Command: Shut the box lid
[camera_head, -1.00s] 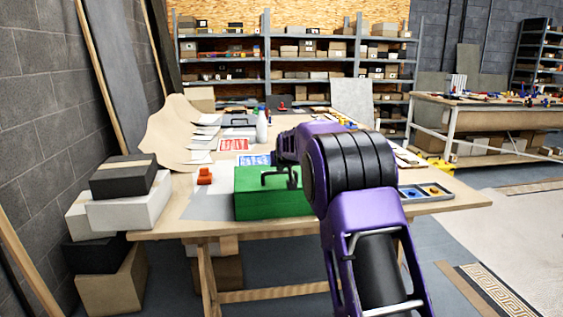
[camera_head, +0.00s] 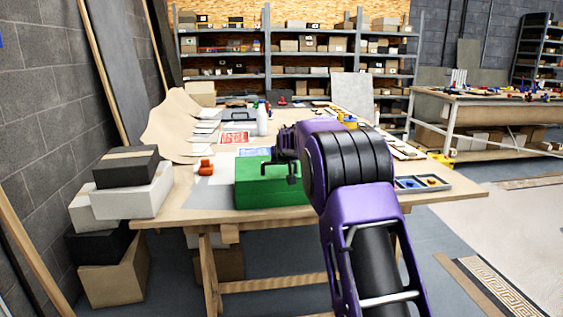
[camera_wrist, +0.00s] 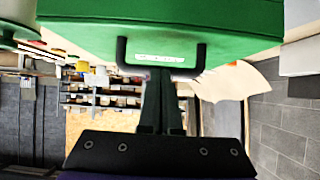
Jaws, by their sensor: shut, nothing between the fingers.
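A green box (camera_head: 272,192) sits on the wooden table, left of my arm in the head view. It looks low and flat on top, but I cannot tell how far its lid is closed, and my arm covers its right side. In the wrist view the green panel (camera_wrist: 220,22) fills the top, with a black U-shaped handle (camera_wrist: 122,52) and a pale label on it. My gripper (camera_wrist: 162,85) is shut and empty, its tips at or close to the handle. I cannot tell whether they touch.
The wooden table (camera_head: 190,214) also carries an orange-red object (camera_head: 205,165), a white bottle (camera_head: 262,122) and a grey tray (camera_head: 422,184) of small parts. Stacked boxes (camera_head: 133,190) stand at the left against the wall. Open floor lies to the right.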

